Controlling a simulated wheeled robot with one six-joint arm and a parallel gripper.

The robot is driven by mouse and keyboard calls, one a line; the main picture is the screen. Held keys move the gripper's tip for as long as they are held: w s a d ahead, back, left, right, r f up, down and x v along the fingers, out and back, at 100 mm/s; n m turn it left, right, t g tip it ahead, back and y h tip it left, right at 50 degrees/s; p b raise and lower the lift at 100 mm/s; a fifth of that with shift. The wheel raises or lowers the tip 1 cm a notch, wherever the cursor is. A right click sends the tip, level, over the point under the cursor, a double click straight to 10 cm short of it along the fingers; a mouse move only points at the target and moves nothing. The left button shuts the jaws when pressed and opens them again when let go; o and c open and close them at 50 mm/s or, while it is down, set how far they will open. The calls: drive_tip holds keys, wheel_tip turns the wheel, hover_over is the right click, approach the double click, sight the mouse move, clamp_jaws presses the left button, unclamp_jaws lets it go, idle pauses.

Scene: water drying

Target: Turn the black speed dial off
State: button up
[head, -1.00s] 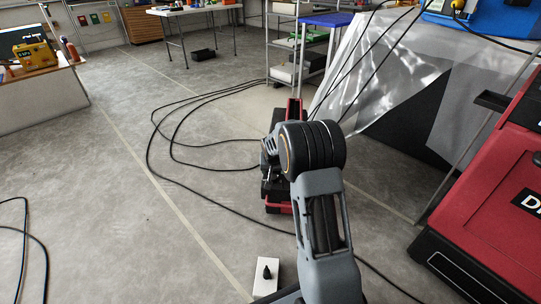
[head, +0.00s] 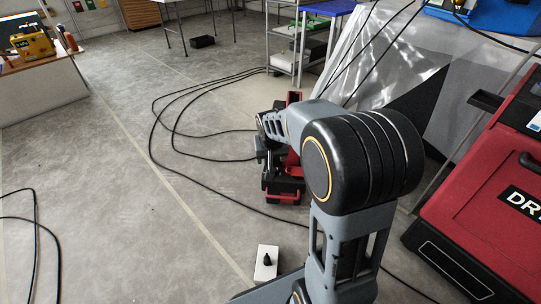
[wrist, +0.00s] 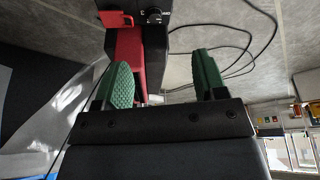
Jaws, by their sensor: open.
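A red and black machine (head: 283,195) stands on the floor, partly behind my arm in the head view. In the wrist view the machine (wrist: 129,50) shows at the top, ahead of my gripper. A small round black dial (wrist: 152,15) with a pale mark is on its black part, near the top edge; its setting is too small to read. My gripper (wrist: 161,62) is open, with its green-padded fingers wide apart and nothing held between them. The dial appears beyond the fingertips, between their lines, apart from both.
Black cables (head: 165,130) loop over the floor left of the machine. Clear sheeting (head: 400,70) hangs behind it at right. A large red unit (head: 490,190) stands at right. A white block with a black top (head: 266,262) shows low down. Open floor lies left.

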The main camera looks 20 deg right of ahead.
drive_tip(key=shift+n, duration=0.3)
drive_tip(key=shift+s+a+r+p, duration=0.15)
drive_tip(key=shift+s+a+r, duration=0.1)
drive_tip(key=shift+s+r, duration=0.3)
drive_tip(key=shift+s+a+r+p, duration=0.1)
drive_tip(key=shift+s+a+r, duration=0.2)
drive_tip(key=shift+s, duration=0.35)
drive_tip(key=shift+s+a+r+p, duration=0.15)
drive_tip(key=shift+s+a+r, duration=0.05)
drive_tip(key=shift+s+r, duration=0.35)
drive_tip(key=s+a+r+n+p, duration=0.1)
drive_tip(key=s+r+p, duration=0.3)
drive_tip(key=r+p, duration=0.6)
drive_tip(key=s+a+r+p, duration=0.2)
drive_tip(key=s+r+p, duration=0.3)
drive_tip(key=r+p, duration=0.6)
drive_tip(key=s+a+r+n+y+p, duration=0.1)
drive_tip(key=s+r+p, duration=0.4)
drive_tip(key=r+p, duration=0.6)
wheel_tip(320, 180, up, 4)
drive_tip(key=shift+s+a+n, duration=0.25)
drive_tip(key=shift+a+n, duration=0.05)
drive_tip(key=shift+a, duration=0.05)
